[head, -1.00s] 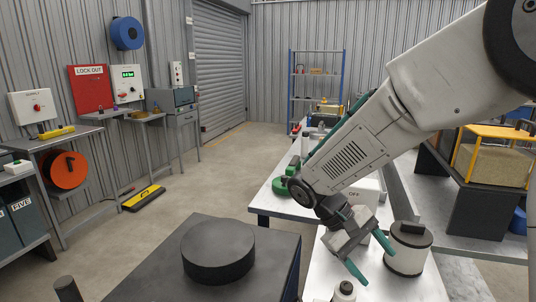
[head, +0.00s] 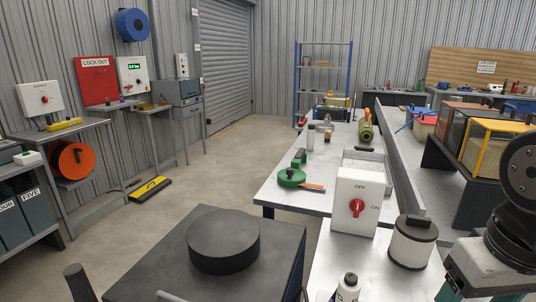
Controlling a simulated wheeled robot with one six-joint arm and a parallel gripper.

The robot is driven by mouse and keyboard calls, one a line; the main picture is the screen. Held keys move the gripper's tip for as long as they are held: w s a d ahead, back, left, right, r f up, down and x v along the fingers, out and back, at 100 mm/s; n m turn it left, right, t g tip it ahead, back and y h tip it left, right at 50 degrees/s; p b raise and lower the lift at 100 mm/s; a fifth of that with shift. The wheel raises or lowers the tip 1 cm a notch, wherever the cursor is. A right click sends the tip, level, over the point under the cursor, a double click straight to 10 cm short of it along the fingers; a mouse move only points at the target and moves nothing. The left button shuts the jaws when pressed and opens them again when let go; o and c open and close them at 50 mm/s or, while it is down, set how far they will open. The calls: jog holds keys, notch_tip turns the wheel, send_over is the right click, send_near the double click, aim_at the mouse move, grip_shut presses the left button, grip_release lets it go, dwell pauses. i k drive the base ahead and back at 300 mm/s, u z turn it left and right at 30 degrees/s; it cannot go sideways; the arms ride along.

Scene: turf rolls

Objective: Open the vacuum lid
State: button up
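A white canister (head: 411,246) with a black rim and a black lid (head: 416,226) with a raised block on top stands at the front right of the metal bench; its lid sits level on it. I cannot tell for sure that this is the vacuum. A wide dark round disc (head: 224,240) sits flat on a black box-like top at the lower middle. My arm, with a black joint and a grey, teal-edged link, fills the lower right corner, right of the canister. My gripper's fingers are not visible.
A white switch box (head: 357,200) with a red knob, marked OFF and ON, stands behind and left of the canister. A small bottle (head: 347,288) stands in front. A green tool (head: 291,177) lies farther back.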

aim_at(213, 253)
jog(key=u, duration=0.3)
jog(key=k, duration=1.05)
jog(key=u, duration=1.5)
jog(key=i, duration=0.7)
jog(key=z, duration=0.5)
jog(key=i, duration=0.75)
jog(key=z, duration=0.7)
